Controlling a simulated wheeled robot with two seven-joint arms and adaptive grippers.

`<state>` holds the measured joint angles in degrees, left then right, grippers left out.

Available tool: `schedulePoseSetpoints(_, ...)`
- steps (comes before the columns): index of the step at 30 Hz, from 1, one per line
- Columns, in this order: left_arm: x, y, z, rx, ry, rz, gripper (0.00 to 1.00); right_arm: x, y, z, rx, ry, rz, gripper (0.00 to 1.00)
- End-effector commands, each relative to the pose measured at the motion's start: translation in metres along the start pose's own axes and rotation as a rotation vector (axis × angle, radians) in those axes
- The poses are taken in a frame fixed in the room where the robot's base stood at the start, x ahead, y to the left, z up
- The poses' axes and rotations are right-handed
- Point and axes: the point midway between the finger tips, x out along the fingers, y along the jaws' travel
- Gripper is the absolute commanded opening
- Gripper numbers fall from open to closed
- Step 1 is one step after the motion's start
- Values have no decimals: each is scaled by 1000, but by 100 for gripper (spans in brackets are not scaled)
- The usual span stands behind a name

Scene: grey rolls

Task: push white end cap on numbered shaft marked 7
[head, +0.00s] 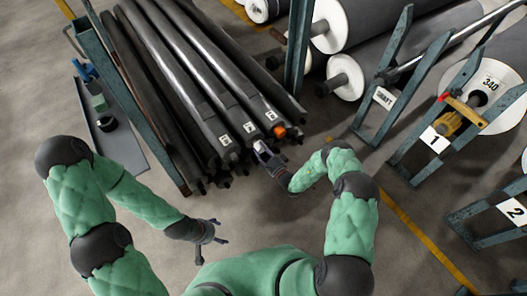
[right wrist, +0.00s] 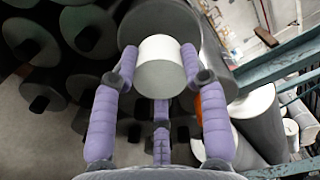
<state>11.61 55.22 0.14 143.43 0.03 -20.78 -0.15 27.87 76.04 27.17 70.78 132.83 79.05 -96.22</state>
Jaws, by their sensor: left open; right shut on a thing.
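Dark grey shafts lie side by side in a rack, with number labels near their front ends. The shaft marked 7 (head: 238,108) lies between those marked 6 and 8. My right gripper (head: 264,153) is shut on the white end cap (head: 259,146) at the front end of shaft 7. In the right wrist view, the purple fingers grip the white cap (right wrist: 160,64) from both sides, its round face towards the camera. A large grey round end (right wrist: 205,45) is behind it. I cannot tell whether the cap touches the shaft. My left gripper (head: 212,232) is open and empty over the floor.
An orange piece (head: 279,131) is at the end of shaft 8, right beside the cap. Blue-grey rack posts (head: 297,50) stand on both sides. Large rolls on stands (head: 484,85) are at the right. The floor in front is clear.

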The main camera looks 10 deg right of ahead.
Motion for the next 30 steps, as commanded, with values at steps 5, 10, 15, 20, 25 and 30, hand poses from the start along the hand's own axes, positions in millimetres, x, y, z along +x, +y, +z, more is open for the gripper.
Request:
schedulePoseSetpoints(5, 0, 0, 0, 0, 0, 0, 72, 5, 0, 0, 0, 0, -1, 22)
schedulePoseSetpoints(10, 0, 0, 0, 0, 0, 0, 72, 9, 0, 0, 1, 0, -1, 22)
schedulePoseSetpoints(15, 0, 0, 0, 0, 0, 0, 72, 14, 0, 0, 1, 0, -1, 22)
schedulePoseSetpoints(20, 0, 0, 0, 0, 0, 0, 72, 18, 0, 0, 1, 0, 0, 22)
schedulePoseSetpoints(25, 0, 0, 0, 0, 0, 0, 72, 18, 0, 0, 1, 0, 0, 72)
schedulePoseSetpoints(30, 0, 0, 0, 0, 0, 0, 72, 18, 0, 0, 1, 0, 0, 72)
